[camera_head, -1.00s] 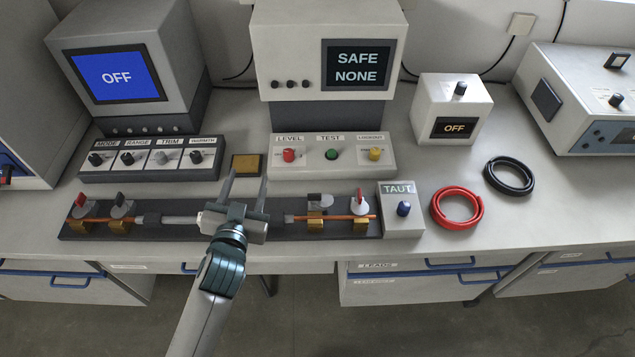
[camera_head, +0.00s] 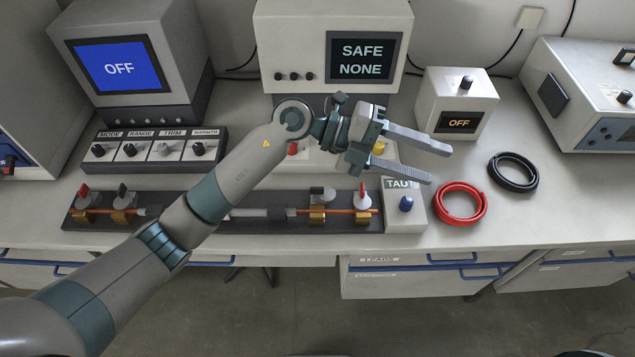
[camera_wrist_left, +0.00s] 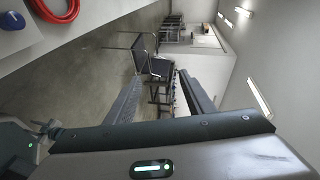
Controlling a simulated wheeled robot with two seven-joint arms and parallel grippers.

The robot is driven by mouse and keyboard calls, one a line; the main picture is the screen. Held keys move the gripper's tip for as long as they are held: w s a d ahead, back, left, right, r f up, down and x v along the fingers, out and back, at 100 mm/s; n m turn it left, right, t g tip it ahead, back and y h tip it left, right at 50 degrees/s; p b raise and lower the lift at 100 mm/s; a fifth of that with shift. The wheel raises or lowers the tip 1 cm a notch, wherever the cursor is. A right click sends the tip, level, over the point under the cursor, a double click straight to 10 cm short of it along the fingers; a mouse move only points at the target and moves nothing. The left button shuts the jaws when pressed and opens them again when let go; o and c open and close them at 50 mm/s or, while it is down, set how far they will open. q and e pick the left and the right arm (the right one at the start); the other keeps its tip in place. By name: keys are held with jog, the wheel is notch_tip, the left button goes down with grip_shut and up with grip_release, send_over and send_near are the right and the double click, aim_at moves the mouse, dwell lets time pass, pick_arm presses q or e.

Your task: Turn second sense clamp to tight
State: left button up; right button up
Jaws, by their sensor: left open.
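The long dark fixture (camera_head: 280,225) lies along the bench front with a copper-coloured cable sample. At its left end stand a red-handled clamp (camera_head: 83,195) and a black-handled clamp (camera_head: 122,194), handles upright. At its right end are another black-handled clamp (camera_head: 320,193), its handle lying sideways, and another red-handled clamp (camera_head: 362,200), its handle upright. I cannot tell which is the second sense clamp. My left gripper (camera_head: 438,165) is open and empty, pointing right, above and beyond the right clamps. Its fingers also show in the left wrist view (camera_wrist_left: 160,92). My right gripper is not in view.
A box reading TAUT (camera_head: 404,208) with a blue knob adjoins the fixture's right end. A red cable coil (camera_head: 460,218) and a black coil (camera_head: 512,187) lie further right. A screen reads SAFE NONE (camera_head: 362,60). My left arm hides part of the fixture and the control panel behind.

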pick_arm(q)
notch_tip(320, 180, down, 6)
jog(key=w+a+m+y, duration=0.1)
jog(key=w+a+y, duration=0.15)
jog(key=y, duration=0.25)
jog(key=n+t+y, duration=0.2)
jog(key=t+y, duration=0.2)
jog(key=y, duration=0.6)
send_over(317, 188)
jog(key=shift+f, duration=0.9)
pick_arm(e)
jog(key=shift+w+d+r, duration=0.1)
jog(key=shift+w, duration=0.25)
pick_arm(q)
jog(key=shift+f, duration=0.1)
notch_tip(317, 188, down, 16)
jog(key=p, duration=0.6)
jog(key=shift+r, duration=0.2)
jog(key=shift+f, duration=0.85)
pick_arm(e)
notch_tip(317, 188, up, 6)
